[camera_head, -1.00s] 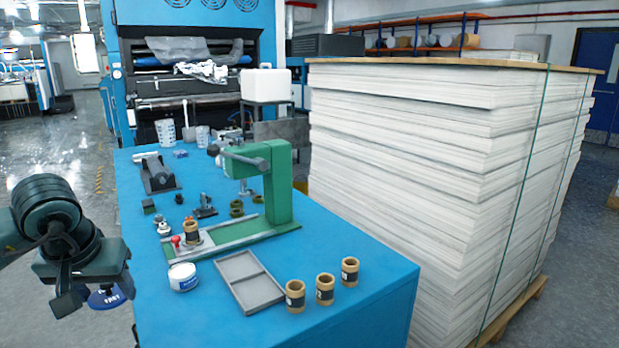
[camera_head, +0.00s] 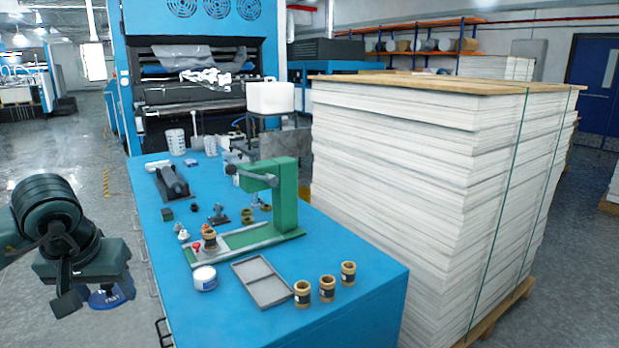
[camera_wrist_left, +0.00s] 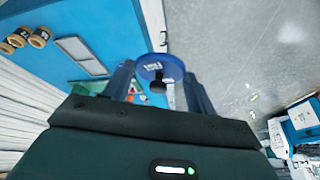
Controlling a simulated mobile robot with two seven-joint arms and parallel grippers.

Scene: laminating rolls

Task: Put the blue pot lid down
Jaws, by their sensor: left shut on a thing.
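The blue pot lid (camera_head: 108,298) is a round disc with white lettering, held at the lower left of the head view. My left gripper (camera_head: 92,296) is shut on it, off the left side of the blue table and over the grey floor. In the left wrist view the lid (camera_wrist_left: 153,66) shows between the fingers of my left gripper (camera_wrist_left: 158,85), with a dark knob below its face. A white pot (camera_head: 204,279) with a blue label stands near the table's left edge, to the right of the lid. My right gripper is not in view.
The blue table (camera_head: 240,325) holds a grey tray (camera_head: 264,282), several brown rolls (camera_head: 327,289) and a green press (camera_head: 286,200). A tall paper stack (camera_head: 430,190) stands close on the right. Some tabletop is bare around the white pot.

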